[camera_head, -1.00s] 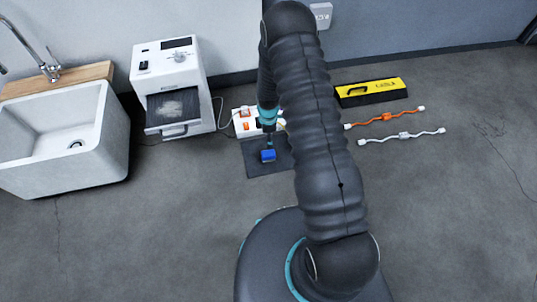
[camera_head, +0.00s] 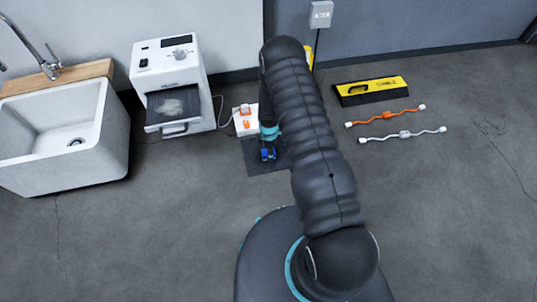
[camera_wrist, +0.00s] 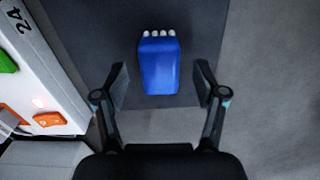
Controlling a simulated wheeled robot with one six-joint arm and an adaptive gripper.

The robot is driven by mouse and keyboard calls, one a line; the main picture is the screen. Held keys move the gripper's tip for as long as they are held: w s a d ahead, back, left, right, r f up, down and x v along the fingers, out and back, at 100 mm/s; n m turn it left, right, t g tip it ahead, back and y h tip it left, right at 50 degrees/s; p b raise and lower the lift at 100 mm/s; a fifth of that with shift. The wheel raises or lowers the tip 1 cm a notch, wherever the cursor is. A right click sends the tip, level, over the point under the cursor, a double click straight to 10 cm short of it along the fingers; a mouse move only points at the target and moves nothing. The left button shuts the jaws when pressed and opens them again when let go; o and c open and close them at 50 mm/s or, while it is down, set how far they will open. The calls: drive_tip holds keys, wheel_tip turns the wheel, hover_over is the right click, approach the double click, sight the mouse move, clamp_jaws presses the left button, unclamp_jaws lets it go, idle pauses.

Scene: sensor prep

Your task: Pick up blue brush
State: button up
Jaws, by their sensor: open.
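The blue brush (camera_wrist: 159,68) shows in the wrist view with a row of white bristle tufts at its far end. It lies on a dark mat (camera_wrist: 95,25). My gripper (camera_wrist: 162,85) is open, with one finger on each side of the brush and a gap to it on both sides. In the head view the brush (camera_head: 268,154) is a small blue patch on the mat (camera_head: 255,167), partly hidden by my gripper.
A white oven-like machine (camera_head: 173,85) and a sink (camera_head: 60,135) are to the left.

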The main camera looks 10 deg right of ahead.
drive_tip(key=shift+f, duration=1.15)
drive_tip(key=c, duration=1.3)
drive_tip(key=shift+o, duration=0.2)
drive_tip(key=shift+r, duration=0.15)
wheel_tip(320, 180, up, 4)
drive_tip(key=shift+r, duration=0.1)
drive_tip(key=s+d+r, duration=0.6)
drive_tip(key=d, duration=0.4)
drive_tip(key=shift+r, duration=0.3)
